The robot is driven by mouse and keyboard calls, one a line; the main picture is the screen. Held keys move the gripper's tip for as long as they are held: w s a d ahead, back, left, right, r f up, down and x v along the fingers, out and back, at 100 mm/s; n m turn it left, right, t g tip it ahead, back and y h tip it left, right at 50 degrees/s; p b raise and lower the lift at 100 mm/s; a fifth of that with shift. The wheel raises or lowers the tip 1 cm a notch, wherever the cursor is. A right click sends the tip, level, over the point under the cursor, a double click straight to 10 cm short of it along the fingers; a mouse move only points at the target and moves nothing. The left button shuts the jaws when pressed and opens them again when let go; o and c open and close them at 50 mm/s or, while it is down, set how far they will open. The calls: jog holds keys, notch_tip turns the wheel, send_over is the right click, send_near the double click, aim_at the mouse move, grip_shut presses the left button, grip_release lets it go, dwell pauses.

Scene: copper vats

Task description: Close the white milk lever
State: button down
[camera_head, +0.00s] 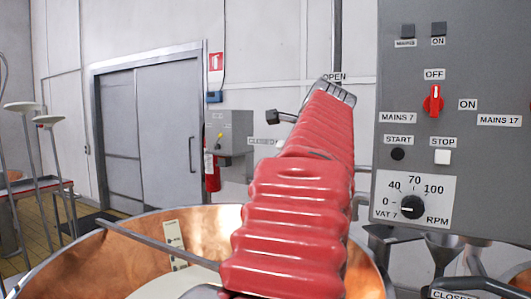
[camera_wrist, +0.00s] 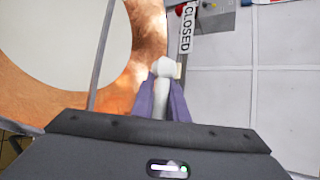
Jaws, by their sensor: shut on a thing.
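A sign reading CLOSED (camera_wrist: 188,28) is just beyond the lever, up and to the right. In the head view, my red arm hides the lever and the fingers. A sign reading OPEN (camera_head: 334,77) shows above the far end of the arm, and a partly covered CLOSED sign (camera_head: 263,141) shows to its left.
A copper vat (camera_head: 75,262) with white liquid lies below my arm; its copper wall also fills the left of the wrist view (camera_wrist: 148,25). A grey control panel (camera_head: 455,60) with a red switch stands close on the right. A metal door (camera_head: 150,125) is at the back left.

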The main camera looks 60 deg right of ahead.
jog(key=shift+a+f, duration=0.1)
jog(key=shift+f, duration=0.1)
jog(key=c, duration=1.7)
grip_release()
jog(key=shift+c, duration=0.2)
jog(key=shift+r, duration=0.1)
jog(key=v, duration=1.3)
jog(key=shift+a+r, duration=0.2)
jog(key=shift+a, duration=0.1)
jog(key=shift+s, duration=0.15)
